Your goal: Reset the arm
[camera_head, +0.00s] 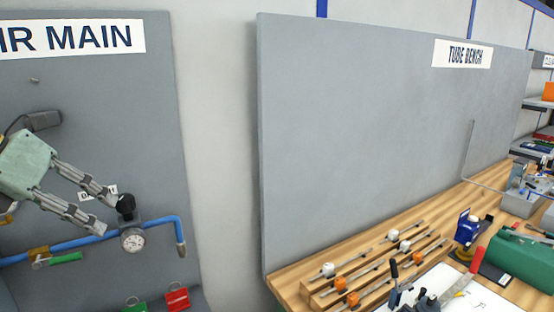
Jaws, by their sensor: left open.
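My left gripper (97,211) comes in from the left in front of the grey air main panel (125,100). Its two grey fingers are apart. The upper fingertip is close to a black knob (126,205) above a round dial gauge (133,240); I cannot tell if they touch. Nothing shows between the fingers. A blue pipe (85,241) runs to the gauge and bends down on its right side. My right gripper is not in view.
A green-handled valve (66,257) is on the pipe. Green (135,305) and red (178,298) tags hang below. Bare wall (220,150) separates the two panels.

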